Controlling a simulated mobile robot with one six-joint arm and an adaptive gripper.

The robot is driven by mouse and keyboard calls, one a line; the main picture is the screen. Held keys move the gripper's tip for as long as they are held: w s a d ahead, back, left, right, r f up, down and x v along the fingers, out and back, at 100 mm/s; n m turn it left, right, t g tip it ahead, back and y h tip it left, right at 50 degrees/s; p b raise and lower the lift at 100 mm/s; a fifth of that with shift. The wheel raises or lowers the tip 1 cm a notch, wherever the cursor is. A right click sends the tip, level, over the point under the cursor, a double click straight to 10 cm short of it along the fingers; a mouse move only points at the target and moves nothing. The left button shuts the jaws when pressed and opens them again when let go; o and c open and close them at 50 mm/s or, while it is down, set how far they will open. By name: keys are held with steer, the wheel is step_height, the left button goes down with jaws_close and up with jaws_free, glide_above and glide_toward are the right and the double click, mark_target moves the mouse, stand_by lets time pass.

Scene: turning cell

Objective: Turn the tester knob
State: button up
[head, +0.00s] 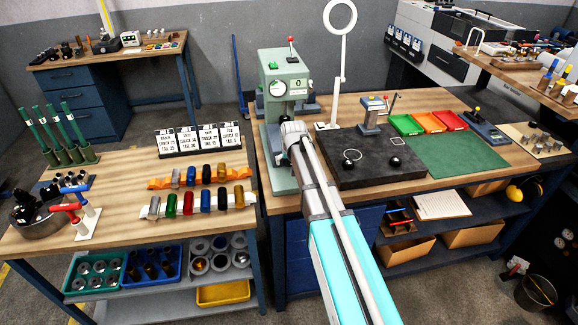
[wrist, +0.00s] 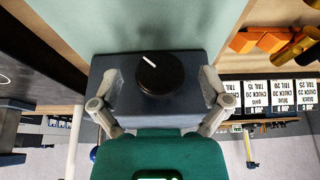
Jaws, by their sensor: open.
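The green tester (head: 270,112) stands on the right-hand bench, with a round dial, a small display reading 0 and a red-topped lever. In the wrist view the black round knob (wrist: 160,75) sits on a dark block (wrist: 165,106) of the tester. Its white mark points toward the upper left of that picture. My gripper (wrist: 161,80) is open, with one finger on each side of the knob and a visible gap to it on both sides. In the head view my gripper (head: 292,133) is at the front of the tester and hides the knob.
A dark slab (head: 375,172) with black balls lies right of my arm. A ring lamp (head: 341,60) stands behind it. Label cards (head: 198,138) and racks of coloured cylinders (head: 200,202) stand on the left bench. A green mat (head: 458,158) lies farther right.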

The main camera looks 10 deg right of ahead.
steer(key=shift+w+f, duration=0.1)
steer(key=shift+f, duration=0.15)
steer(key=c, duration=1.1)
steer(key=shift+c, duration=0.2)
steer(key=shift+y, duration=0.3)
steer(key=shift+d+m+y+b, duration=0.1)
steer(key=shift+m+y+b, duration=0.3)
steer(key=shift+y, duration=0.9)
